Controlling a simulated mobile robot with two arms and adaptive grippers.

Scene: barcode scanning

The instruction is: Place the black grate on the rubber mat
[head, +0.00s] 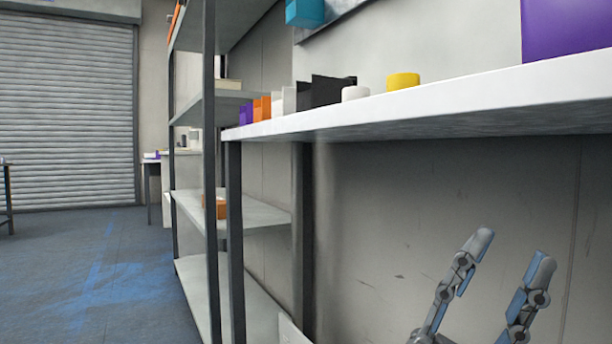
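My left gripper (508,258) shows at the lower right, below the level of the white tabletop. Its two fingers point up, spread well apart, with nothing between them. I cannot make out a black grate or a rubber mat. A black object (325,92) stands on the tabletop among other items; seen from this low angle, I cannot tell what it is. My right gripper is not in view.
The white table (480,100) carries several small boxes, a white cylinder (355,93), a yellow cylinder (403,81) and a large purple box (565,28). A metal shelf rack (210,160) holds an orange item (221,208). Open floor (90,270) lies left, before a shutter (65,110).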

